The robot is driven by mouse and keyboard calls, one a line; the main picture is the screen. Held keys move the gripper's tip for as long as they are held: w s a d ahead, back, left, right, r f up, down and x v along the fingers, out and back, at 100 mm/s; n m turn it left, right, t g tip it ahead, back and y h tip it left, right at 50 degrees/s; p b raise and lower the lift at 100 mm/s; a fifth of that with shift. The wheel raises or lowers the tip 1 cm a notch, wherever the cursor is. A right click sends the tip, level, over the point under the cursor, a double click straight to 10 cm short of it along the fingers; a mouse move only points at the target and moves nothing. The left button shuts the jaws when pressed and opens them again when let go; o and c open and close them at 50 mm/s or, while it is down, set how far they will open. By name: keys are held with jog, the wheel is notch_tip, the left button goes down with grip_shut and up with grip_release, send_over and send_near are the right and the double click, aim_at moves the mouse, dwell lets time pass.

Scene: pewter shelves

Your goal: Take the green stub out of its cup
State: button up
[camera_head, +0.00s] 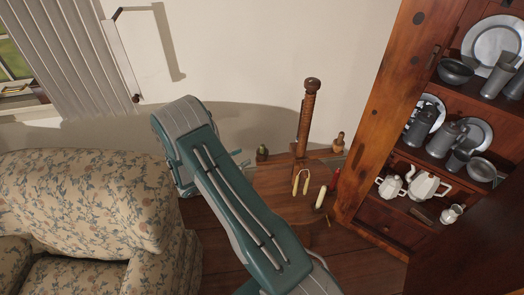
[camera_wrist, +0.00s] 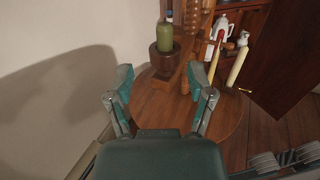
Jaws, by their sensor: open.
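The green stub (camera_wrist: 165,37) stands upright in a dark brown cup (camera_wrist: 165,62) in the wrist view, its lower end hidden inside the cup. My gripper (camera_wrist: 161,85) is open and empty, its two fingers spread on either side of the picture's middle. The cup and stub lie ahead of the fingertips, between their lines and apart from them. In the head view the stub (camera_head: 262,150) and its cup (camera_head: 261,158) show small at the left of the round table, just right of my arm, which hides most of my gripper there.
The round wooden table (camera_head: 280,185) bears a tall wooden post (camera_head: 306,120), pale candles (camera_head: 321,197) and a red one (camera_head: 334,180). A wooden shelf of pewter (camera_head: 375,110) stands right. A floral sofa (camera_head: 90,205) is at left. The wall (camera_head: 250,50) is close behind the table.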

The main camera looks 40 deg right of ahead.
aim_at(260, 149)
jog(key=d, duration=0.2)
jog(key=s+d, duration=0.1)
jog(key=d, duration=0.5)
jog(key=shift+s+r, duration=0.15)
jog(key=shift+s, duration=0.1)
grip_shut()
